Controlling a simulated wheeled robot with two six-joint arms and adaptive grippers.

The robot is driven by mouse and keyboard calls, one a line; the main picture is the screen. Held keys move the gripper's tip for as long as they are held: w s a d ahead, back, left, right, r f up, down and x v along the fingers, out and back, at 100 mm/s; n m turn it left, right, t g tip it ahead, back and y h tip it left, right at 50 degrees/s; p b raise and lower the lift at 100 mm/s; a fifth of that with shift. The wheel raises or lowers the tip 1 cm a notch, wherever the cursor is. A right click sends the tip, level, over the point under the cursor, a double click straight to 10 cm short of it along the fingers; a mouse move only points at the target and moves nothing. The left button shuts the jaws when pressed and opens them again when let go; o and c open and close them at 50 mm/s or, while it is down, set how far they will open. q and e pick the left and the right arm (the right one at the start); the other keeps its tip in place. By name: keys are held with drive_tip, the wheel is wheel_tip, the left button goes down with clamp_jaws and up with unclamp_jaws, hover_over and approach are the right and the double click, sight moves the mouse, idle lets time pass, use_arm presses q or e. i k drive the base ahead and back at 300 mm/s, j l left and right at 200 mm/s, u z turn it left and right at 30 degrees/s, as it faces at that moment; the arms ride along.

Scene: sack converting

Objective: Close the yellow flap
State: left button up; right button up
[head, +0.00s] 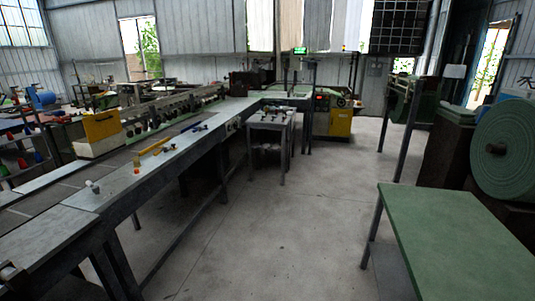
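A yellow flap (101,125) stands raised, nearly upright, at the far side of the long line on the left. It sits above a low cream-coloured housing (98,146), next to a row of dark rollers or knobs. The flap is small at this distance, and its hinge cannot be made out. Neither of my grippers can be seen in the head view.
The long grey bench (70,222) runs from the lower left to the back, with small yellow tools (152,147) on it. A green-topped table (455,235) stands at right, near a large green roll (505,150). The concrete floor (290,220) between is clear.

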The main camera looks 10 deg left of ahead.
sight(98, 127)
drive_tip(key=i+j+u, duration=0.2)
drive_tip(key=i+u, duration=0.65)
drive_tip(key=i+l+u, duration=0.15)
drive_tip(key=i+u, duration=0.3)
drive_tip(key=i+l+u, duration=0.4)
drive_tip(key=i+u, duration=0.25)
drive_tip(key=i, duration=0.3)
drive_tip(key=i+l, duration=1.05)
drive_tip(key=l, duration=0.3)
drive_tip(key=u, duration=1.45)
